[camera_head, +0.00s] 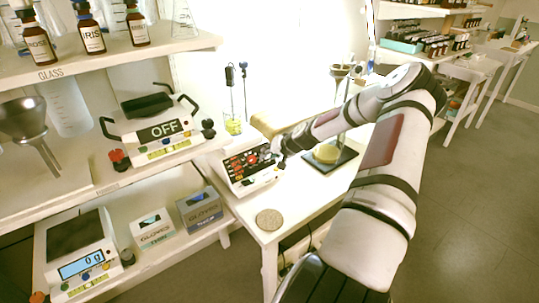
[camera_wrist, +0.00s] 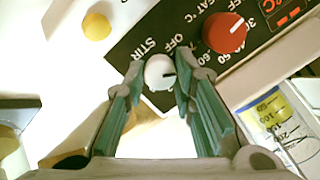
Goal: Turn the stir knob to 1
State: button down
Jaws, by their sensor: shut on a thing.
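The stir knob (camera_wrist: 158,68) is a white round knob with a dark pointer line, beside the word STIR on a black control panel (camera_wrist: 125,47). In the wrist view the pointer line runs towards the right fingertip. My gripper (camera_wrist: 159,82) has its two green-padded fingers on either side of the knob and is shut on it. In the head view the panel (camera_head: 249,160) is on a white device on the table, and my gripper (camera_head: 277,152) reaches its right edge. The knob is hidden there, and I cannot read the number at its pointer.
A red knob (camera_wrist: 225,33) sits close to the right on the same panel, and a yellow round part (camera_wrist: 96,26) lies left. A stand with a yellowish disc (camera_head: 326,153) is right of the device. A round coaster (camera_head: 269,219) lies in front on the table.

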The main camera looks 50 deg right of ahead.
jog(key=c, duration=1.3)
grip_release()
jog(key=shift+c, duration=0.2)
jog(key=v, duration=1.2)
jog(key=shift+s+f, duration=0.1)
jog(key=shift+s, duration=0.05)
